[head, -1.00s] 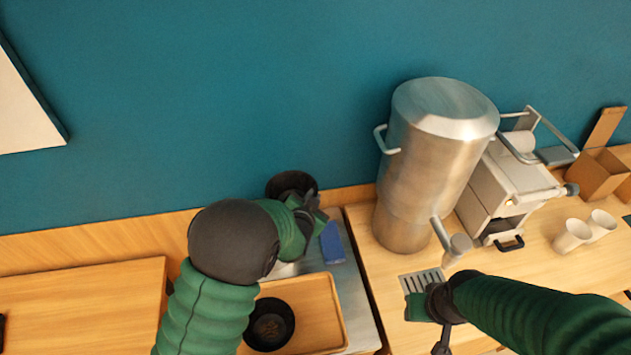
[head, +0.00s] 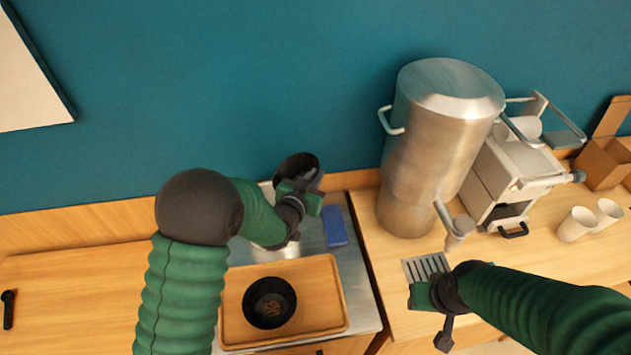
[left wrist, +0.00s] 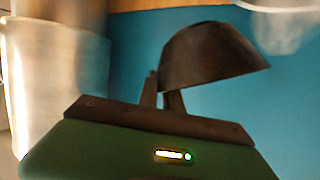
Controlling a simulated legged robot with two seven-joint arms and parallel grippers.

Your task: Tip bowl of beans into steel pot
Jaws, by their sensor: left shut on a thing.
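My left gripper (head: 298,185) is shut on a dark bowl (head: 293,165), raised above the back of the counter near the wall. The bowl (left wrist: 212,55) also shows in the left wrist view, gripped at its rim; its contents cannot be made out. A shiny metal shape, apparently the steel pot (head: 268,243), sits behind and below my left forearm, mostly hidden. A pale, blurred shape at the wrist view's top right may be the same pot (left wrist: 285,28). My right gripper (head: 432,300) is over the front counter by the drip grate; its jaws are unclear.
A second black bowl (head: 269,303) with brownish bits stands on a wooden tray (head: 322,318). A blue block (head: 334,226) lies right of the pot. A tall steel urn (head: 430,150), a machine (head: 510,180) and white cups (head: 577,224) stand to the right.

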